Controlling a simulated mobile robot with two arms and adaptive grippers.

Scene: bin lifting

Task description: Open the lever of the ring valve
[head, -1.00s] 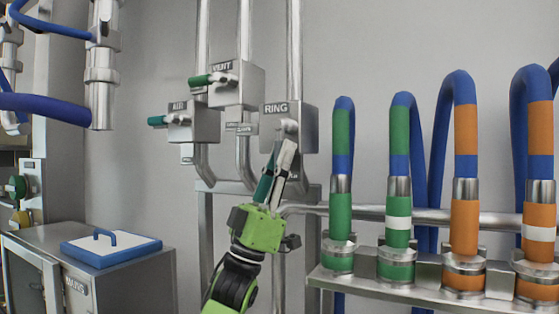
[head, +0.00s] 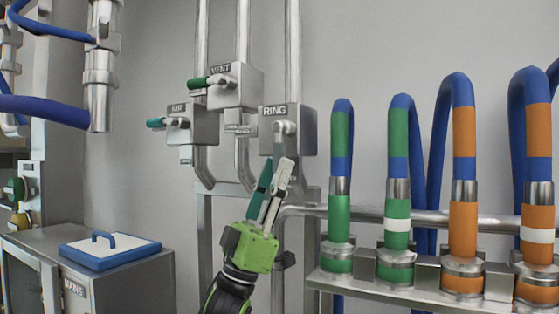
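The ring valve (head: 300,140) is a grey box labelled RING on a vertical pipe. The metal pivot of its lever (head: 286,127) shows on the front, and a metal part runs down from it. My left gripper (head: 278,160) has a bright green body and points up, its tips just below the lever's metal part. A pale finger shows on its right side and a long dark teal strip on its left. I cannot tell whether the teal strip is a finger or the lever's handle. My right gripper is not in view.
The vent valve (head: 243,88) and air valve (head: 205,128) sit to the left, their green handles pointing left. Blue hoses with green and orange bands stand on a metal rail (head: 407,286) at right. A blue-rimmed lid (head: 135,249) lies on a cabinet at lower left.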

